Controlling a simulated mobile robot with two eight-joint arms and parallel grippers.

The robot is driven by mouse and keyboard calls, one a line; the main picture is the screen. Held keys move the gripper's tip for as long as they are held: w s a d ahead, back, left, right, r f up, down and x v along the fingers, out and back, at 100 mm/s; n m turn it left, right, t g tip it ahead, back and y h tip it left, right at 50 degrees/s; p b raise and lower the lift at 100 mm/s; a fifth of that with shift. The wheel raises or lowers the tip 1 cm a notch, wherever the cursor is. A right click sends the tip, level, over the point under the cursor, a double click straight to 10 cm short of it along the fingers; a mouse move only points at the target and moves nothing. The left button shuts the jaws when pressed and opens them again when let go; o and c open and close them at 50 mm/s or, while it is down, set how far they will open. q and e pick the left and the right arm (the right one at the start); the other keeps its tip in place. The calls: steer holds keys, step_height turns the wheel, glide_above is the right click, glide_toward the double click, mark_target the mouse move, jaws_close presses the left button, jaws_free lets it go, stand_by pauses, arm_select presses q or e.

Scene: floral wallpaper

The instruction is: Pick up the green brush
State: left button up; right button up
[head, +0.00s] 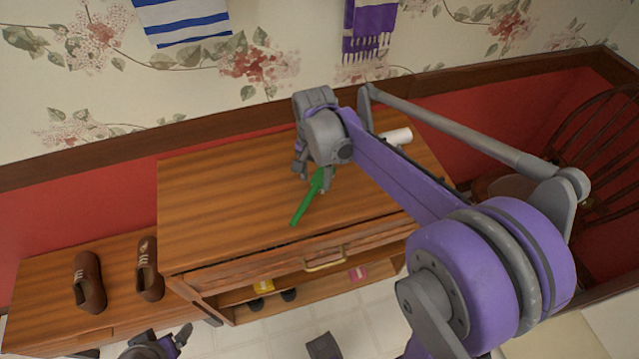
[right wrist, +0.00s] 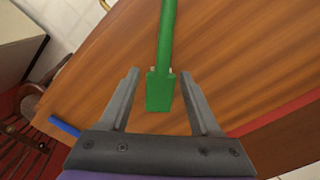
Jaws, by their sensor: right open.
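The green brush (head: 305,203) lies on the wooden top of the cabinet, its near end pointing toward the front edge. Its far end is hidden under my right gripper (head: 313,178) in the head view. In the right wrist view, the brush (right wrist: 167,45) runs between the two spread fingers of my right gripper (right wrist: 160,76). Its wider green end sits between the fingers, with a gap on both sides. The right gripper is open and holds nothing. My left gripper (head: 160,345) is at the bottom edge of the head view, partly cut off, away from the brush.
The cabinet (head: 210,200) has a white cylinder (head: 397,137) on its right part. A blue object (right wrist: 62,125) shows in the right wrist view. Brown shoes (head: 88,283) stand on a lower bench at left. A wooden chair (head: 590,150) is at right. The wall is behind.

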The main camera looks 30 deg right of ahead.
mark_target(314, 187)
steer(key=f, duration=0.5)
steer(key=shift+w+a+f, duration=0.1)
steer(key=shift+a, duration=0.1)
steer(key=shift+c, duration=0.3)
jaws_close()
